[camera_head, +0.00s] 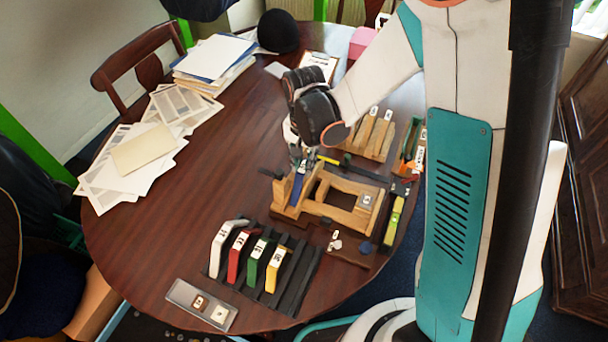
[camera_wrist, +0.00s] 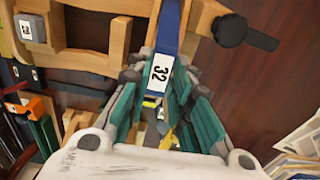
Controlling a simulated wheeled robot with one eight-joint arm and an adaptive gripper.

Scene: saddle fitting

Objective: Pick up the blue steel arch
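The blue steel arch (camera_wrist: 166,40) bears a white label reading 32 and lies between my fingers in the wrist view. In the head view it is a short blue strip (camera_head: 297,188) at the left end of the wooden fixture (camera_head: 325,209), below my gripper (camera_head: 298,166). In the wrist view my gripper (camera_wrist: 164,62) has one teal-backed finger on each side of the arch, both fingertips close against its sides, and looks shut on it. My fingers hide the arch's lower part, and I cannot tell whether it still touches the fixture.
A black rack (camera_head: 297,286) holds white, red, green and yellow arches at the front. A grey tray (camera_head: 185,292) lies at the front edge. A dark knob (camera_wrist: 232,29) juts from the fixture beside my gripper. Papers (camera_head: 140,180) lie left; the table's middle is clear.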

